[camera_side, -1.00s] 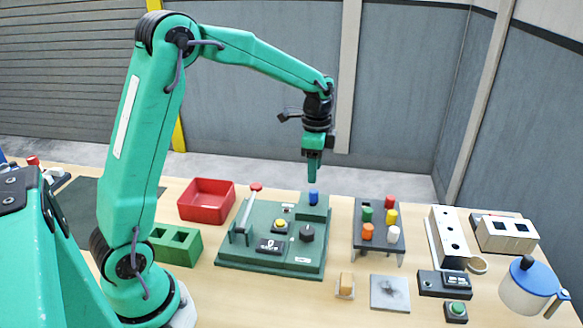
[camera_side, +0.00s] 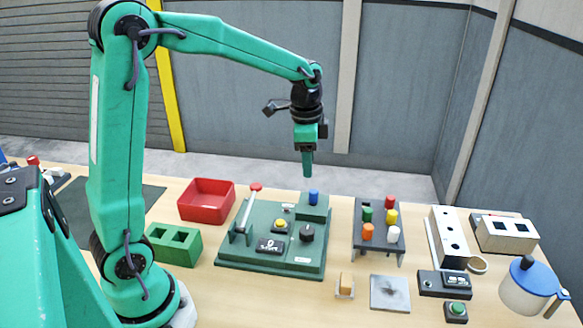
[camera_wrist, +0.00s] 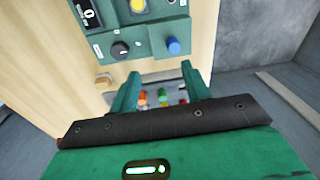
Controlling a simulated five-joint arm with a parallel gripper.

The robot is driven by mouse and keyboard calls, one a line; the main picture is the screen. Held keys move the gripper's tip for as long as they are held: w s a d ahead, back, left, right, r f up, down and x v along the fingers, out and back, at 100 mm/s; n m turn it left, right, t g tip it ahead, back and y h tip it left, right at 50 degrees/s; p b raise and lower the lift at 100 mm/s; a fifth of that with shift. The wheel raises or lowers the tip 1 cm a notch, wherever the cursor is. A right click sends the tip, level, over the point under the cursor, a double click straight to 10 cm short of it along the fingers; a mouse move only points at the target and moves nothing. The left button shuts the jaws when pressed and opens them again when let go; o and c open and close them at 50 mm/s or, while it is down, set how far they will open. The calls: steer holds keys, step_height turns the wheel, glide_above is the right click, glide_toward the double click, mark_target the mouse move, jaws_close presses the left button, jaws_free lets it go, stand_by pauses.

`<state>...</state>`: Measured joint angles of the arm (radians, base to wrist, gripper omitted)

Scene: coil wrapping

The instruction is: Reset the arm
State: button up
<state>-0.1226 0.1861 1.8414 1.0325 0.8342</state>
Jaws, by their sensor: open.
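My gripper (camera_side: 307,165) hangs pointing down above the back of the green machine (camera_side: 232,252), with clear air below its fingers. In the wrist view my gripper (camera_wrist: 160,82) shows two green fingers spread apart with nothing held between them. The blue coil (camera_side: 313,197) stands upright on the raised block at the machine's back right; in the wrist view the blue coil (camera_wrist: 173,46) lies beyond the fingers. The machine also carries a red-tipped lever (camera_side: 243,210), a yellow button (camera_side: 280,226), a black knob (camera_side: 307,233) and a small display (camera_side: 270,245).
A dark rack (camera_side: 362,244) right of the machine holds several coloured coils. A red bin (camera_side: 206,214) and a green two-hole block (camera_side: 160,248) are at left. A grey plate (camera_side: 389,293), a green button box (camera_side: 456,312) and a blue-lidded pot (camera_side: 530,288) stand at front right.

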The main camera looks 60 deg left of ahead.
steer(key=s+d+r+n+t, duration=0.2)
steer(key=s+n, duration=0.2)
steer(key=s, duration=0.6)
steer(key=s+d+r+n+t, duration=0.2)
steer(key=s+d+r+n, duration=0.1)
steer(key=s, duration=0.7)
steer(key=shift+r+n+t, duration=0.2)
steer(key=shift+n+t, duration=0.1)
steer(key=shift+n, duration=0.3)
steer(key=shift+d, duration=0.1)
